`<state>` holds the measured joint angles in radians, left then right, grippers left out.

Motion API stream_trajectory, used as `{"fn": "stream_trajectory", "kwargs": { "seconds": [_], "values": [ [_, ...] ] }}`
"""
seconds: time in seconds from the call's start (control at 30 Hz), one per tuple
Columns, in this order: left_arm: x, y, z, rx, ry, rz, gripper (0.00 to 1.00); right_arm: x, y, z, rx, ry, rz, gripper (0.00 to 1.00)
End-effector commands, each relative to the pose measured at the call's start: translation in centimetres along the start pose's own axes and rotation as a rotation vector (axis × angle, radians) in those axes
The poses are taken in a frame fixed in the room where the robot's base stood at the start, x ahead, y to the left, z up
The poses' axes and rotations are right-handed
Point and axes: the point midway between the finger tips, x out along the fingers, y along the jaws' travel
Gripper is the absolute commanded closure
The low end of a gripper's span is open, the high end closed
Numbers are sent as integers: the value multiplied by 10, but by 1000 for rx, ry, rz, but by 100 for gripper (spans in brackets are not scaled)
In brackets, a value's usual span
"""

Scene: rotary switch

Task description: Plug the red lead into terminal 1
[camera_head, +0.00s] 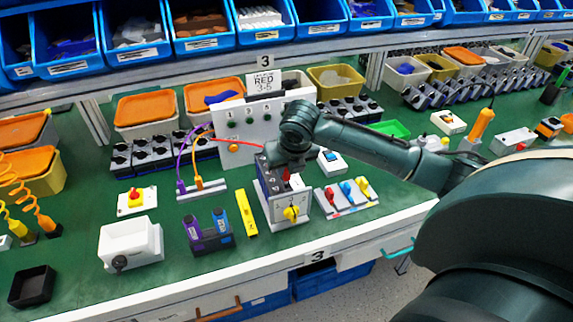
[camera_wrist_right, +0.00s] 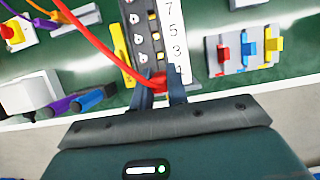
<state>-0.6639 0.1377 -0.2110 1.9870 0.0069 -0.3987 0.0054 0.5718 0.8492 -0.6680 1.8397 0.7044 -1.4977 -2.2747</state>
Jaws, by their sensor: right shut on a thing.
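The red lead (camera_head: 240,142) runs from the upright white panel to my right gripper (camera_head: 286,172). In the right wrist view the lead (camera_wrist_right: 95,45) comes from the upper left into my right gripper (camera_wrist_right: 162,94), which is shut on its red plug (camera_wrist_right: 159,80). The rotary switch (camera_head: 267,190), with a yellow knob (camera_head: 291,213), stands below the gripper. Its terminal row (camera_wrist_right: 147,35) runs beside a white label strip (camera_wrist_right: 171,30) reading 7, 5, 3, 1. The plug is at the row's near end, by the 1; its tip is hidden, so I cannot tell whether it is seated.
A white panel (camera_head: 262,122) with a sign (camera_head: 264,82) reading "RED 3-5" stands behind. A yellow bar (camera_head: 247,212) lies left of the switch; a block with red, blue and yellow levers (camera_head: 346,194) lies right. Purple and orange leads (camera_head: 197,150) rise at left.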

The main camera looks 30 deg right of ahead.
Motion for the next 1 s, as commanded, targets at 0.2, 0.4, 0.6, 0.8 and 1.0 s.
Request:
{"fn": "stream_trajectory", "kwargs": {
  "seconds": [0.2, 0.4, 0.6, 0.8, 1.0],
  "values": [
    [-1, 1, 2, -1, -6, 1, 64, 0, 0, 0, 0, 0, 0, 100],
    [-1, 0, 3, -1, -6, 1, 64, 2, 0, -1, 0, 1, -1, 100],
    [1, 0, 2, 0, -2, 0, 64, 7, 0, -3, 0, 2, -2, 100],
    [4, -1, 1, 1, 5, -1, 64, 13, 0, -5, 0, 1, -1, 100],
    [6, -1, 1, 2, 7, -1, 64, 18, 0, -8, 1, 1, -1, 100]
  ]
}}
